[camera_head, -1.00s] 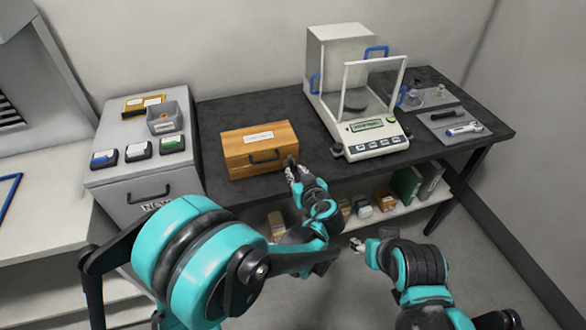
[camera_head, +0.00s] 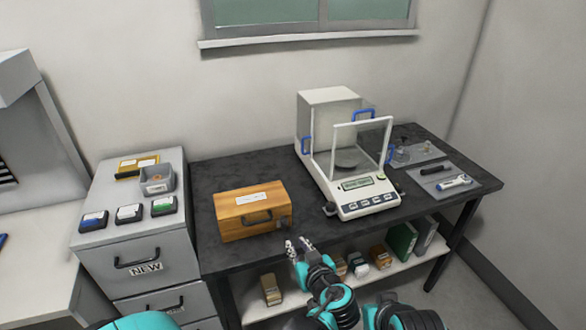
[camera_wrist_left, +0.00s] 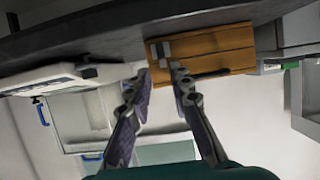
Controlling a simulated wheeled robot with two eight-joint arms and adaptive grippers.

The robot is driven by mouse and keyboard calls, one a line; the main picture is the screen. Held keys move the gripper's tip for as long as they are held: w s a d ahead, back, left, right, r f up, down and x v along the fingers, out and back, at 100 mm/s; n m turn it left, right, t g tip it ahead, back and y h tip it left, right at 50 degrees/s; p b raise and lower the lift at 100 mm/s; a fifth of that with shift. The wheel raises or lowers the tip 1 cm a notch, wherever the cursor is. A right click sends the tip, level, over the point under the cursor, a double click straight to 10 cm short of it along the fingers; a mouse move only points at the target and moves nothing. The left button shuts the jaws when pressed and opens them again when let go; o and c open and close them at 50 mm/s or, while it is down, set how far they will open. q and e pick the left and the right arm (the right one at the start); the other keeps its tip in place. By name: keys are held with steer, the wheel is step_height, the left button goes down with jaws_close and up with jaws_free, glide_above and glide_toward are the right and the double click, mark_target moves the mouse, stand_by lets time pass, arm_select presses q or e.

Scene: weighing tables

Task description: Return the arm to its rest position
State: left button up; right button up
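My left gripper (camera_head: 298,247) is at the front edge of the dark table, just right of and in front of the wooden box. Its two fingers are apart with nothing between them; in the left wrist view the open fingers (camera_wrist_left: 165,75) also show. The closed wooden box (camera_head: 252,212) with a dark handle stands on the table and appears behind the fingers in the left wrist view (camera_wrist_left: 215,48). Of my right arm, only teal and dark links show at the bottom of the head view. The right gripper is not visible.
A balance (camera_head: 347,185) with a raised clear front stands right of the box. The dark table's (camera_head: 225,178) front edge lies close to my left gripper. A lower shelf (camera_head: 400,263) holds small boxes and binders. A grey drawer cabinet (camera_head: 110,240) stands left.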

arm_select(q)
steer(key=s+a+m+g+h, duration=0.1)
steer(key=s+a+g, duration=0.3)
steer(key=a, duration=0.5)
steer(key=s+a+m+g+h, duration=0.1)
steer(key=s+a, duration=0.5)
steer(key=a, duration=0.3)
steer(key=s+a+m+h, duration=0.1)
steer(key=s+a+h, duration=0.1)
steer(key=s, duration=0.5)
steer(key=shift+s+a+m+g, duration=0.25)
steer(key=shift+s+m+g, duration=0.05)
steer(key=shift+m, duration=0.1)
